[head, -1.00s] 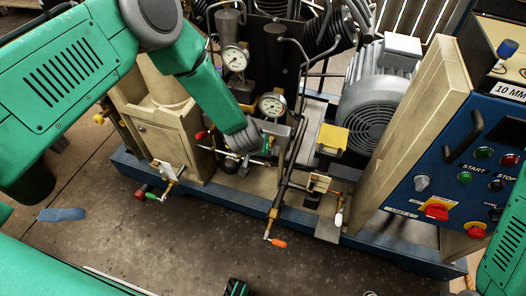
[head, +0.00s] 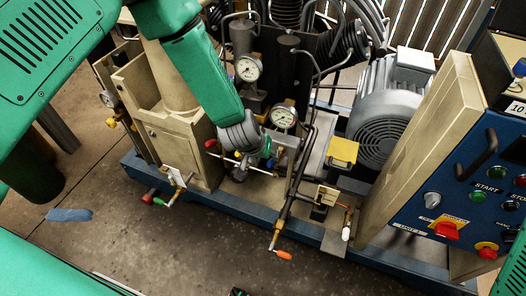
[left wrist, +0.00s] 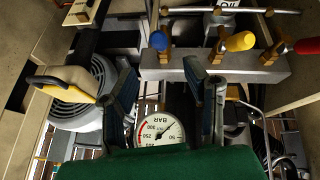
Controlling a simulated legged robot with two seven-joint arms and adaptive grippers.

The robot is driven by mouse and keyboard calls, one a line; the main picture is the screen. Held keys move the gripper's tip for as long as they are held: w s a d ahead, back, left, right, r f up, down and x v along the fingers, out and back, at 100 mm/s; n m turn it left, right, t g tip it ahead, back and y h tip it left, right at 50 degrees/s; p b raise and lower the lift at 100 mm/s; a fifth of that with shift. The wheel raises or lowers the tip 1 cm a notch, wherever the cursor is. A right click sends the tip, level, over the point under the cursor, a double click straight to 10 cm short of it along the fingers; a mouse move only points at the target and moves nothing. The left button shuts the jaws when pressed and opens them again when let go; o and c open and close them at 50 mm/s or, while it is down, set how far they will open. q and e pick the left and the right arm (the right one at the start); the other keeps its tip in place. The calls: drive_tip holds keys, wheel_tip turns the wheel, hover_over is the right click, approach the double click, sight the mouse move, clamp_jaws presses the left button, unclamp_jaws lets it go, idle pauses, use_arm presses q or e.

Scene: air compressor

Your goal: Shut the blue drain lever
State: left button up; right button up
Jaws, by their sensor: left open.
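The blue drain lever (left wrist: 158,41) shows its rounded blue handle in the left wrist view, above a grey bar at the top centre. I cannot pick it out surely in the head view. My left gripper (left wrist: 160,72) is open, with its two dark fingers apart and nothing between them. The lever appears beyond the fingertips, in line with the gap. In the head view my left wrist (head: 240,138) reaches down among the valves near the gauges and hides part of them; the fingers are hard to make out there. My right gripper is not clearly visible.
A yellow handle (left wrist: 240,41) and a red handle (left wrist: 305,46) stand right of the blue one. A pressure gauge (left wrist: 160,130) shows between the fingers. Gauges (head: 247,68), pipes and the motor (head: 385,110) crowd the compressor. The front floor is mostly clear.

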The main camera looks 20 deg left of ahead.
use_arm(q)
drive_tip(key=v, duration=0.2)
drive_tip(key=shift+s+r, duration=0.15)
drive_tip(key=shift+r, duration=0.1)
idle(0.3)
drive_tip(key=s+a+f+g, duration=0.1)
drive_tip(key=s+a+f, duration=0.1)
drive_tip(key=s, duration=0.8)
drive_tip(key=s+a+f+m+g, duration=0.1)
drive_tip(key=s+a, duration=0.4)
drive_tip(key=s, duration=0.5)
drive_tip(key=s+a+f+m+g+y, duration=0.1)
drive_tip(key=s+a+f+g, duration=0.1)
drive_tip(key=s, duration=0.8)
drive_tip(key=shift+s+a+f+g, duration=0.4)
drive_tip(key=shift+a+f, duration=0.25)
drive_tip(key=shift+c, duration=0.9)
